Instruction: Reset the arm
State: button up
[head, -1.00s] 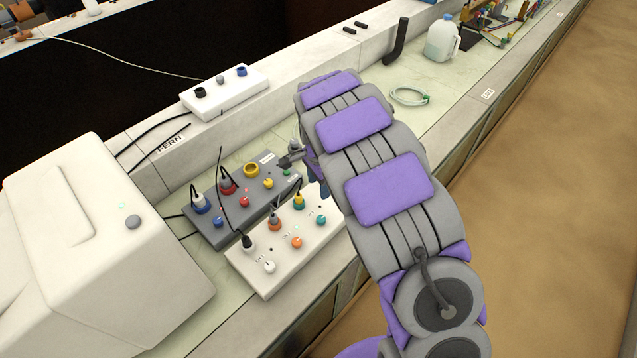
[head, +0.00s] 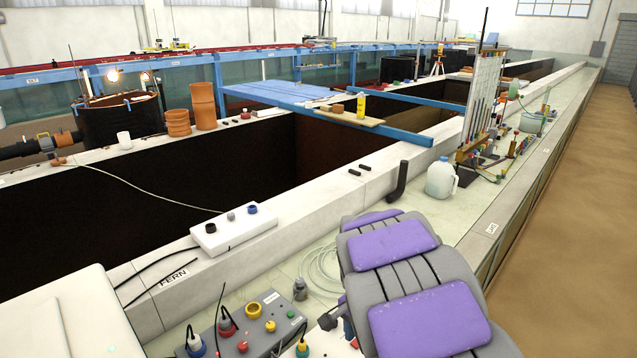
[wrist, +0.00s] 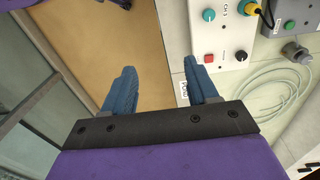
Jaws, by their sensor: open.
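My arm fills the lower right of the head view, with purple pads on grey segments. Its far end is mostly hidden behind its own links there. In the wrist view my gripper (wrist: 160,90) shows two blue fingers set well apart, with nothing between them. The gap lies over the tan floor and the bench edge. The right fingertip appears close to a white control box (wrist: 228,30) with a red button and black knob; I cannot tell whether it touches.
A grey control box (head: 232,336) and coiled clear hose (head: 318,268) lie beside my arm. A white jug (head: 440,178) and black elbow pipe (head: 397,181) stand beyond. A white switch box (head: 234,231) sits on the ledge. Tan floor (head: 590,200) is open at right.

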jog(key=s+d+r+n, duration=0.1)
jog(key=s+r+n, duration=0.1)
jog(key=s, duration=0.8)
jog(key=s+d+r+n+g, duration=0.1)
jog(key=s+n, duration=0.3)
jog(key=s, duration=0.6)
jog(key=s+d+r+n, duration=0.2)
jog(key=s+r+n, duration=0.1)
jog(key=s, duration=0.7)
jog(key=shift+s+d+r+y+b, duration=0.2)
jog(key=shift+d+y+b, duration=0.15)
jog(key=shift+b, duration=0.1)
jog(key=shift+c, duration=0.4)
jog(key=shift+c, duration=0.8)
jog(key=shift+a+n, duration=0.15)
jog(key=shift+n, duration=0.15)
jog(key=shift+c, duration=0.3)
